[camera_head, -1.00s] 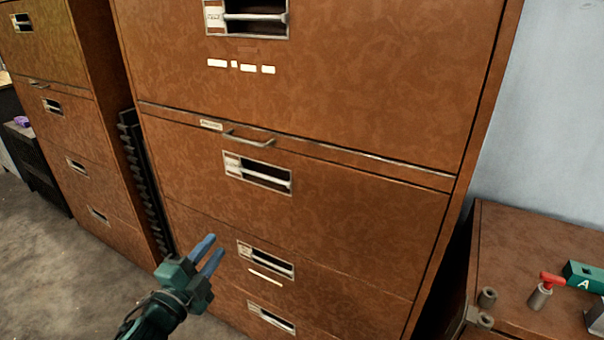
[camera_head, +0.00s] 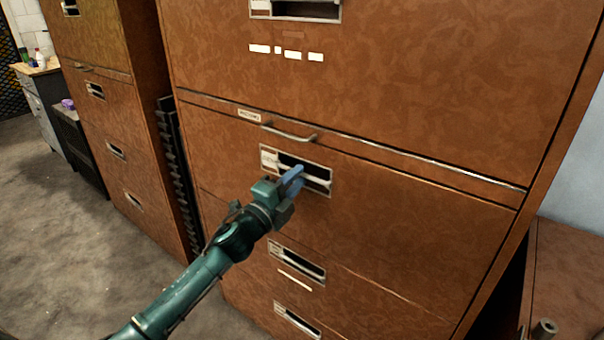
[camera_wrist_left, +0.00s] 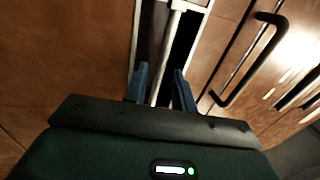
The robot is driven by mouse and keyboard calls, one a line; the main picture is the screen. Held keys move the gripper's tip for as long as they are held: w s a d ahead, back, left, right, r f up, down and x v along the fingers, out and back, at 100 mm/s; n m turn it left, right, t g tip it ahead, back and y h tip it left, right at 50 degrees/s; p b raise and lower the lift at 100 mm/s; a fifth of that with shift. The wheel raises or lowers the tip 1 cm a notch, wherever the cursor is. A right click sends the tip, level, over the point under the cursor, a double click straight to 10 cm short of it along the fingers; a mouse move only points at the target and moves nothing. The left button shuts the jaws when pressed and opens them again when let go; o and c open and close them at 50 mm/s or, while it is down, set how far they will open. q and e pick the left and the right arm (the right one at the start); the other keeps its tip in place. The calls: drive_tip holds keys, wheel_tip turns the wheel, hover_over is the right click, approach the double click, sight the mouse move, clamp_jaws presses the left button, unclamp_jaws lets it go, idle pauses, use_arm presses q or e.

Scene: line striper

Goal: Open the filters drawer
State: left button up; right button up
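A brown patterned cabinet with several drawers fills the middle of the head view. My left gripper (camera_head: 297,180) is at the recessed handle (camera_head: 318,183) of the drawer (camera_head: 400,215) just below the metal strip. This drawer front looks shut. In the left wrist view the two blue fingers (camera_wrist_left: 160,90) are apart, one on each side of the pale handle bar (camera_wrist_left: 172,45), with gaps visible. My right gripper is out of view.
A curved metal pull (camera_head: 290,135) sticks out above this recess. Lower drawers have recessed handles (camera_head: 300,262). A second brown cabinet (camera_head: 110,120) stands left, with a dark toothed rack (camera_head: 172,165) between. Open floor (camera_head: 60,240) lies at left; a low brown unit (camera_head: 565,280) stands right.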

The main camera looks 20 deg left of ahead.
use_arm(q)
drive_tip(key=shift+x, duration=1.35)
drive_tip(key=shift+c, duration=0.3)
clamp_jaws()
